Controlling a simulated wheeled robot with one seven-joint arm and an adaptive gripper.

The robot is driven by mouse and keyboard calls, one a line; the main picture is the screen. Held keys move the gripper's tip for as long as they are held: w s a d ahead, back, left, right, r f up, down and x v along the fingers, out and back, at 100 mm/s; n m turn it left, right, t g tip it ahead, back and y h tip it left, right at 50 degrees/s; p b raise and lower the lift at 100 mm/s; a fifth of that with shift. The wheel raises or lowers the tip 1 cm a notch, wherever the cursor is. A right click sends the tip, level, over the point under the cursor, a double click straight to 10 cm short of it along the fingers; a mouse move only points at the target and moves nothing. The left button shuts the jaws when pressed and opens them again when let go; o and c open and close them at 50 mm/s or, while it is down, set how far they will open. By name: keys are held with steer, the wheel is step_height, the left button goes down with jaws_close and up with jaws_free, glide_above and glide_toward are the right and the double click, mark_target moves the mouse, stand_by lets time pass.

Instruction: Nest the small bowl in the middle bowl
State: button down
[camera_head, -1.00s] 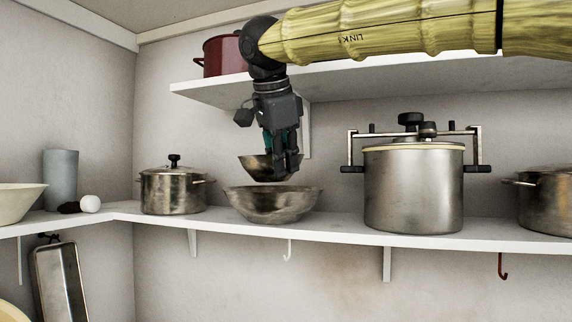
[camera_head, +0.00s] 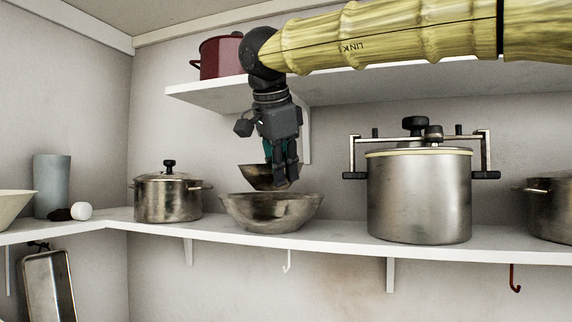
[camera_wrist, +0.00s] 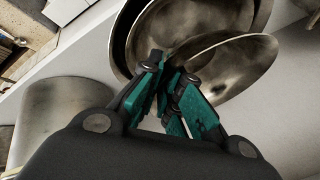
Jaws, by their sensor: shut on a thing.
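The small bowl (camera_head: 256,177) is metal, worn and brownish-grey. My gripper (camera_head: 283,183) points down and is shut on its right-hand rim, holding it in the air. The middle bowl (camera_head: 270,212), a wider metal bowl of similar finish, stands upright on the white shelf just below.
A lidded pot (camera_head: 168,197) stands left of the bowls and a large pressure cooker (camera_head: 419,200) to the right. An upper shelf (camera_head: 350,88) with a red pot (camera_head: 220,58) is close behind my gripper. The lower shelf (camera_head: 335,237) is bare between middle bowl and cooker.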

steer(key=w, duration=0.1)
steer(key=w+f, duration=0.1)
steer(key=w, duration=0.2)
steer(key=shift+w+d+f, duration=0.15)
steer(key=shift+f, duration=0.15)
steer(key=s, duration=0.2)
steer(key=s+r, duration=0.1)
steer(key=s, duration=0.1)
steer(key=shift+s+r, duration=0.2)
steer(key=shift+s, duration=0.1)
steer(key=c, duration=1.5)
jaws_free()
steer(key=w, duration=0.1)
steer(key=w+f, duration=0.1)
steer(key=w, duration=0.2)
steer(key=shift+f, duration=0.3)
steer(key=shift+c, duration=0.2)
steer(key=o, duration=0.4)
steer(key=shift+s+r, duration=0.25)
steer(key=shift+s, duration=0.3)
steer(key=shift+s+r, duration=0.2)
steer(key=shift+s, duration=0.35)
steer(key=shift+o, duration=0.3)
steer(key=shift+s+r, duration=0.1)
steer(key=shift+s, duration=0.25)
steer(key=shift+w+r, duration=0.5)
steer(key=shift+r, duration=0.7)
steer(key=shift+w, duration=0.15)
steer(key=shift+w, duration=0.1)
steer(key=shift+v, duration=3.65)
